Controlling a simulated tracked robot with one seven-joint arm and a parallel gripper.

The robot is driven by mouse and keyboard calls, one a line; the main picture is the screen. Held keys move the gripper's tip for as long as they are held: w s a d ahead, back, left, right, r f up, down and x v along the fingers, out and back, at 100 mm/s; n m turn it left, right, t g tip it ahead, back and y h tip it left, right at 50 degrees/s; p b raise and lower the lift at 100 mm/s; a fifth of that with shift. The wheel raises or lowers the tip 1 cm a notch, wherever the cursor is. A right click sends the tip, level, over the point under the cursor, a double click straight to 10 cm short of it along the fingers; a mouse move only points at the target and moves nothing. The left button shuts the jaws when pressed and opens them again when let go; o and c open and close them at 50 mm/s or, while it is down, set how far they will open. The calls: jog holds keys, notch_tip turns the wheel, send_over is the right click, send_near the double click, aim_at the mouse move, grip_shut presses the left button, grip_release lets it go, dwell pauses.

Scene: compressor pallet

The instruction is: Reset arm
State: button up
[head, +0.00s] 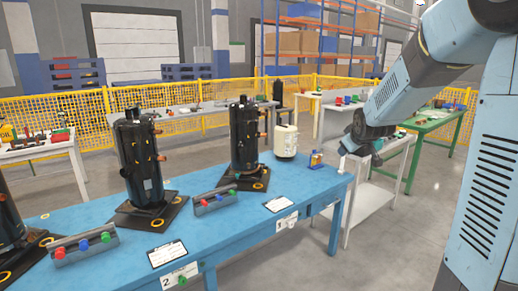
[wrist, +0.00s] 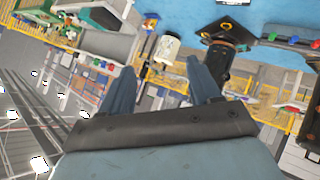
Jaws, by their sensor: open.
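My arm comes in from the upper right of the head view. My gripper (head: 362,148) hangs at its end, past the right end of the blue table (head: 230,238), above a white side table (head: 352,197). In the wrist view my gripper (wrist: 163,88) shows two blue-grey fingers spread apart, with nothing between them. The gripper is open and touches nothing that I can see.
Black compressors (head: 140,165) (head: 244,145) stand upright on dark plates on the blue table. Holders with coloured knobs (head: 214,200), clipboards (head: 167,254) and a cream canister (head: 286,141) are also there. A green table (head: 432,124) stands behind. Grey floor is clear at front right.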

jog(key=s+a+r+m+g, duration=0.1)
jog(key=s+a+m+g, duration=0.1)
jog(key=s, duration=1.6)
jog(key=s+a+r+m+g+y, duration=0.1)
jog(key=s+a+m+g, duration=0.2)
jog(key=s, duration=1.5)
jog(key=shift+s+a+r+m, duration=0.15)
jog(key=shift+a+r+m, duration=0.3)
jog(key=shift+a, duration=0.35)
